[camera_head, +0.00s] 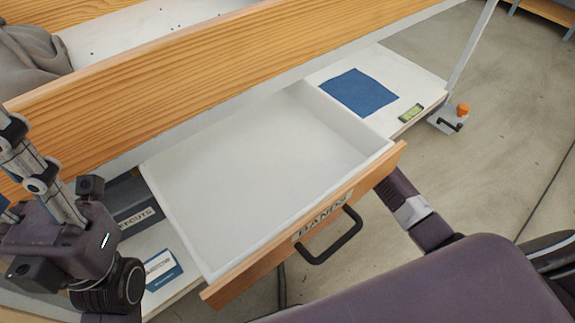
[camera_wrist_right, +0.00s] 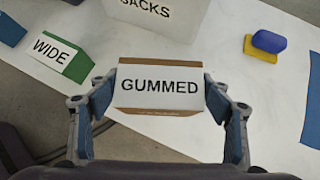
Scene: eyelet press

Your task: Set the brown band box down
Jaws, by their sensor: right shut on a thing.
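The brown band box (camera_wrist_right: 161,84) has a white face lettered GUMMED and sits in the middle of the right wrist view. My right gripper (camera_wrist_right: 160,95) is shut on it, one finger against each side. The box is over or on a white surface; whether it touches cannot be told. It is not in the head view. A pulled-out drawer (camera_head: 325,224) labelled BANDS shows in the head view, with a white, empty interior. My left gripper (camera_head: 30,160) is at the left edge of the head view, left of the drawer; its fingertips are not clear.
In the right wrist view, a green box (camera_wrist_right: 62,57) marked WIDE, a white box (camera_wrist_right: 165,14) marked SACKS and a blue-yellow block (camera_wrist_right: 264,44) stand nearby. In the head view, a blue cloth (camera_head: 358,92) and green-faced item (camera_head: 411,113) lie right of the drawer. A wooden board (camera_head: 200,75) crosses behind it.

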